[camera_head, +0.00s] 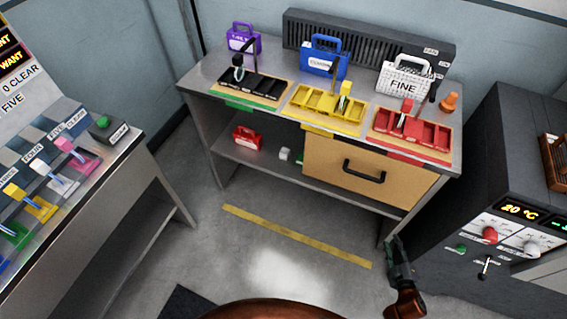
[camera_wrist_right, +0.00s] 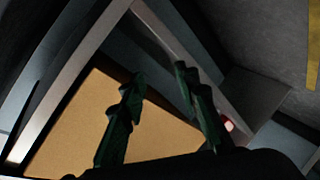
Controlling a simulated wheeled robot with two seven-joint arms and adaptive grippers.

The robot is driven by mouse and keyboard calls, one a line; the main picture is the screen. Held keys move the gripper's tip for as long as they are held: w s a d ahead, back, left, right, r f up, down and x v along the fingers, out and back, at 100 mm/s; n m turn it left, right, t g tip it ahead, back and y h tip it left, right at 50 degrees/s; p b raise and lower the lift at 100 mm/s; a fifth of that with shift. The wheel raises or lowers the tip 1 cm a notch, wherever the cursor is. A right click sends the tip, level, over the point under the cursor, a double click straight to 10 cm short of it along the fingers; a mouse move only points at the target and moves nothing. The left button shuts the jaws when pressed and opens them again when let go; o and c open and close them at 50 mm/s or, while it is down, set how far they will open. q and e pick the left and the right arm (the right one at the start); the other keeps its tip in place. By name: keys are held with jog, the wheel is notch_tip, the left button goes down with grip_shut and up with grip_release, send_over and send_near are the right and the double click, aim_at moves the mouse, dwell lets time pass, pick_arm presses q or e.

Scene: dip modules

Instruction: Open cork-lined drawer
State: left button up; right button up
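The drawer has a tan front (camera_head: 330,165) under the right half of the grey workbench and looks closed. Its black bar handle (camera_head: 364,173) is on the middle of that front, with nothing touching it. My right gripper (camera_head: 397,252) is low in front of the bench's right leg, below and to the right of the handle, apart from it. In the right wrist view its two dark green fingers (camera_wrist_right: 160,78) are spread with nothing between them. A tan panel (camera_wrist_right: 75,125), seemingly the drawer front, lies behind them; no handle shows there. The drawer's inside and cork are hidden. My left gripper is out of view.
The workbench top (camera_head: 215,75) carries black, yellow and red trays and several cases. A red case (camera_head: 247,138) sits on the lower shelf. A dark cabinet with dials (camera_head: 490,235) stands close at right. The floor before the bench, with a yellow stripe (camera_head: 295,236), is clear.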

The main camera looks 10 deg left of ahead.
jog(key=w+a+r+n+t+y+b, duration=0.2)
jog(key=w+a+r+n+y+b, duration=0.35)
jog(key=r, duration=0.65)
jog(key=n+y+b, duration=0.2)
jog(key=n+y, duration=0.1)
jog(key=n, duration=0.5)
send_near(364, 177)
jog(key=x, duration=0.3)
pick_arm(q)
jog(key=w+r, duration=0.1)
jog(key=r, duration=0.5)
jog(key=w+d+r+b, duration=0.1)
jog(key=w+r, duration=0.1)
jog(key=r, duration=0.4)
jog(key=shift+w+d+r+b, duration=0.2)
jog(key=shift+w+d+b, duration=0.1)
pick_arm(e)
jog(key=shift+f+x, duration=0.15)
jog(key=shift+x, duration=1.65)
jog(key=shift+f+x, duration=0.15)
jog(key=shift+x, duration=1.65)
jog(key=shift+w+d, duration=0.15)
jog(key=shift+d, duration=0.05)
jog(key=shift+c, duration=0.6)
grip_shut()
